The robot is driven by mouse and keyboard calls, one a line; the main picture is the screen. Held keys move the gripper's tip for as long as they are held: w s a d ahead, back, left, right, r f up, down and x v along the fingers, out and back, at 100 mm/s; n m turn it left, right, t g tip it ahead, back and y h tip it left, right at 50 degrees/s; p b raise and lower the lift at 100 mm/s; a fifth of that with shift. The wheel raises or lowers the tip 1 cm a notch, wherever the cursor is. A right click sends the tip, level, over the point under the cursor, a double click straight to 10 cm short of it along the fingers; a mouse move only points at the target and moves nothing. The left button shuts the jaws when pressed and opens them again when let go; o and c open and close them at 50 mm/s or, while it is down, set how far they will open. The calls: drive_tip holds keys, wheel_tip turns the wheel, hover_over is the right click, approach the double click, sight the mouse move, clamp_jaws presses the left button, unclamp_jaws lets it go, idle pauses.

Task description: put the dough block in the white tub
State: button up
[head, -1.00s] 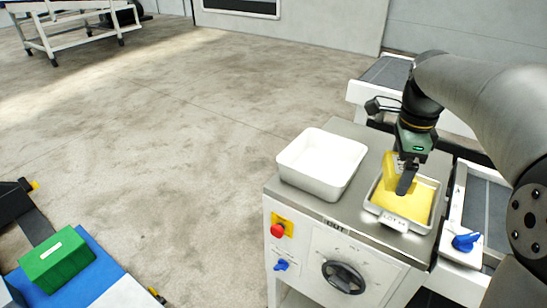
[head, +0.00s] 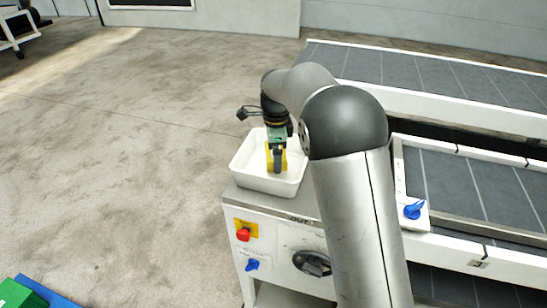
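The white tub (head: 247,176) stands on the left part of the steel machine top, open side up. My gripper (head: 277,165) points down into the tub. A yellow dough block (head: 269,163) shows on both sides of the dark near finger, and the gripper appears shut on it. The block is inside the tub's outline. I cannot tell whether its lower end touches the tub floor. The metal tray from the earlier view is hidden behind my arm.
The machine front has a red button (head: 243,234), a blue knob (head: 252,265) and a black handwheel (head: 312,263). Grey conveyor belts (head: 470,185) run on the right, with another blue knob (head: 414,210). A green box (head: 18,293) is at bottom left. Open floor lies left.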

drive_tip(key=shift+w+a+f, duration=0.25)
drive_tip(key=shift+a+f, duration=0.05)
drive_tip(key=shift+f, duration=0.1)
drive_tip(key=shift+f+p, duration=0.3)
drive_tip(key=shift+f, duration=1.25)
drive_tip(key=shift+f, duration=0.2)
drive_tip(key=o, duration=0.9)
drive_tip(key=shift+c, duration=0.2)
wheel_tip(320, 180, up, 12)
drive_tip(key=shift+r+b, duration=0.25)
drive_tip(key=shift+b, duration=0.45)
